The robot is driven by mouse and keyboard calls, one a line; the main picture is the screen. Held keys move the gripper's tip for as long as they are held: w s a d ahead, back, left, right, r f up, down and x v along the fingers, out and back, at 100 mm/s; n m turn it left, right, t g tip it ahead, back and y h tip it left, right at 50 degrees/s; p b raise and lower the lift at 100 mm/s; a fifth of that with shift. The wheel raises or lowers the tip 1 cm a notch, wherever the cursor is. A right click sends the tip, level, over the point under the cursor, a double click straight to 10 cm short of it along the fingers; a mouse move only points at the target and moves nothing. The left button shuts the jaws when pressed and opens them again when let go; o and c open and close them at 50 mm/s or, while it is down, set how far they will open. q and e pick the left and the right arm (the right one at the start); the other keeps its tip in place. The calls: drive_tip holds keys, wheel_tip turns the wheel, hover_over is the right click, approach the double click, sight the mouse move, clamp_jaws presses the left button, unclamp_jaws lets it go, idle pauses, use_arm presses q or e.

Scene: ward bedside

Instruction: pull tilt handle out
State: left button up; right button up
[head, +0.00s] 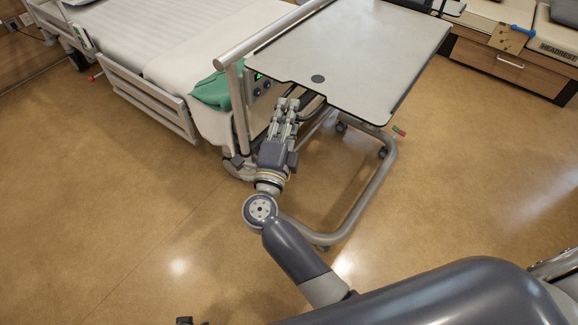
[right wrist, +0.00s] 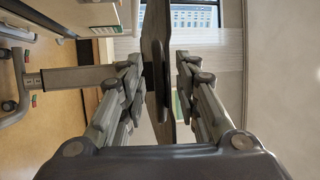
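The overbed table (head: 365,45) has a pale grey top with a dark rim. My right gripper (head: 288,103) is at its near left edge, beside the bed's foot end. In the right wrist view my right gripper (right wrist: 158,62) is open, one finger on each side of a dark upright strip (right wrist: 156,28), apparently the table edge seen edge-on. A dark raised piece (right wrist: 163,112) on it may be the tilt handle; I cannot tell for sure. A dark bar (head: 312,104) also shows under the table edge in the head view.
The bed (head: 165,40) with a green cloth (head: 212,91) and a grey rail (head: 240,105) stand left of the gripper. The table's wheeled frame (head: 352,215) is below right. A wooden cabinet (head: 490,55) stands at the back right. The floor (head: 100,210) at left is clear.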

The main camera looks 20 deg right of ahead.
drive_tip(key=shift+w+d, duration=0.2)
drive_tip(key=shift+d, duration=0.05)
drive_tip(key=d+v, duration=0.1)
drive_tip(key=v, duration=0.8)
drive_tip(key=a+f+n+y+p, duration=0.6)
drive_tip(key=f+n+y+p, duration=0.45)
drive_tip(key=n, duration=0.45)
drive_tip(key=s+d+f+n+g+y+p, duration=0.2)
drive_tip(key=s+f+n+g+p, duration=0.4)
drive_tip(key=s+f, duration=0.8)
drive_tip(key=d+f+g+p, duration=0.1)
drive_tip(key=p, duration=0.1)
drive_tip(key=shift+d+n+p, duration=0.2)
drive_tip(key=shift+n+p, duration=0.15)
drive_tip(key=shift+n, duration=0.05)
